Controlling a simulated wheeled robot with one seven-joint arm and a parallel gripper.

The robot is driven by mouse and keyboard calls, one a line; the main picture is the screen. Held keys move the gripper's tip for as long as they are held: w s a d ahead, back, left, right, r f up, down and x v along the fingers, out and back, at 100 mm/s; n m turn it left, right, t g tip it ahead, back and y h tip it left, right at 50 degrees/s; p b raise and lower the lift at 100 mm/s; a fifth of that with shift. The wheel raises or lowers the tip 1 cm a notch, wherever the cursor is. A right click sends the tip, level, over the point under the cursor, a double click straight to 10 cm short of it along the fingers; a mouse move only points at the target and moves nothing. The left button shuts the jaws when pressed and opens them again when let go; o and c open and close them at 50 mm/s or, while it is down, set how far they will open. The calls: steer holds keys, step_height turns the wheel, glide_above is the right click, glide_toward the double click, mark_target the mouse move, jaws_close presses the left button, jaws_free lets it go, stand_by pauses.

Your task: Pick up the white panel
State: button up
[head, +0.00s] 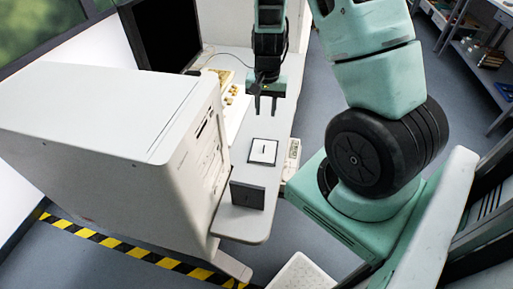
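The white panel (262,151) is a small white square with a dark border and a short black slot or handle in its middle. It lies on the light bench top (239,224). My gripper (265,106) points down above the bench, on the far side of the panel and apart from it. Its two dark fingers are spread with a gap between them, and nothing shows in the gap. The exact height of the fingertips over the bench is hard to tell.
A dark grey upright block (248,195) stands just in front of the panel. A large beige case (110,120) rises close on the left. A small device with a display (292,155) sits on the right. Small yellowish pieces (231,94) and a black monitor (163,35) are farther back.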

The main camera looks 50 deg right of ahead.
steer(key=p, duration=0.1)
glide_above(264, 148)
steer(key=f, duration=1.2)
steer(key=shift+s, duration=0.2)
steer(key=shift+w+f+p, duration=0.15)
steer(key=shift+f+p, duration=0.3)
steer(key=shift+f, duration=0.9)
steer(key=shift+w+f+p, duration=0.1)
steer(key=shift+f+p, duration=0.35)
steer(key=shift+f, duration=0.9)
jaws_close()
